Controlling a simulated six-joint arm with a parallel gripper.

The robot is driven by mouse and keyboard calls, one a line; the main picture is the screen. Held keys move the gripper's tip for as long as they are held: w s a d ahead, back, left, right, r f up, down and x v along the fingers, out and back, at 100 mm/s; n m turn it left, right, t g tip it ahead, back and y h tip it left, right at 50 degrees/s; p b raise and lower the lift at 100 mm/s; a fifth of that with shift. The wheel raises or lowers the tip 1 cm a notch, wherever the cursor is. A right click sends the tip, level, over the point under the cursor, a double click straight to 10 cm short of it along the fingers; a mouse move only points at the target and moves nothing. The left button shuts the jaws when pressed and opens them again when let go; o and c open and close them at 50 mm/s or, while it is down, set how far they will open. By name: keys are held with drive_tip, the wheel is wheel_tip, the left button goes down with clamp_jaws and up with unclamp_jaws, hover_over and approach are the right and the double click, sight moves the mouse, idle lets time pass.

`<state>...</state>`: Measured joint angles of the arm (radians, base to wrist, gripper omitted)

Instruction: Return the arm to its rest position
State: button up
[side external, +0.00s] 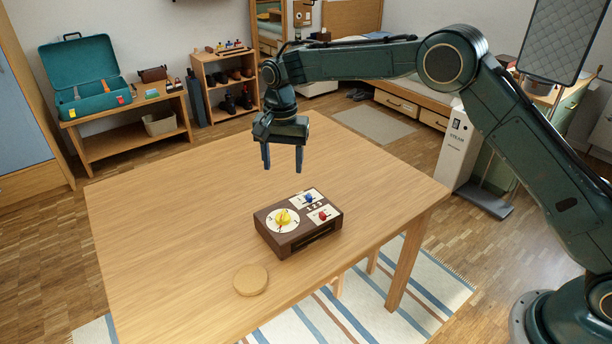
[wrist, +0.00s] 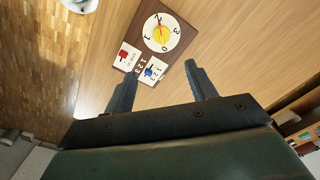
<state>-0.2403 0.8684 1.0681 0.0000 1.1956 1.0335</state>
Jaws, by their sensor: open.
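My gripper (side external: 283,170) hangs above the wooden table (side external: 170,215), fingers pointing down. It is open and nothing is between its fingers. It also shows in the wrist view (wrist: 158,82), with two dark fingers apart. A dark brown box (side external: 280,245) with a yellow dial, a blue knob and a red knob sits on the table below and a little right of my gripper, clearly apart from it. The box also shows in the wrist view (wrist: 180,57), beyond the fingertips, its lower part partly covered by them.
A round tan disc (side external: 251,280) lies near the table's front edge. A low bench with a teal case (side external: 85,88) and a shelf with shoes (side external: 228,85) stand behind. A white box (side external: 456,150) stands right of the table. The table's left side is clear.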

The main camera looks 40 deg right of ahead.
drive_tip(key=s+d+r+n+t, duration=0.1)
drive_tip(key=s+d+r+n, duration=0.1)
drive_tip(key=s+d+r, duration=0.5)
drive_tip(key=s+d+r+n+t, duration=0.2)
drive_tip(key=s+r, duration=0.8)
drive_tip(key=r, duration=0.1)
drive_tip(key=s+d+f+n+t, duration=0.1)
drive_tip(key=s+d+n, duration=0.1)
drive_tip(key=s, duration=1)
drive_tip(key=s+d+f+n+t, duration=0.1)
drive_tip(key=s+d+n, duration=0.2)
drive_tip(key=s, duration=0.8)
drive_tip(key=shift+s+d+f, duration=0.2)
drive_tip(key=shift+s+f, duration=0.05)
drive_tip(key=shift+s, duration=0.1)
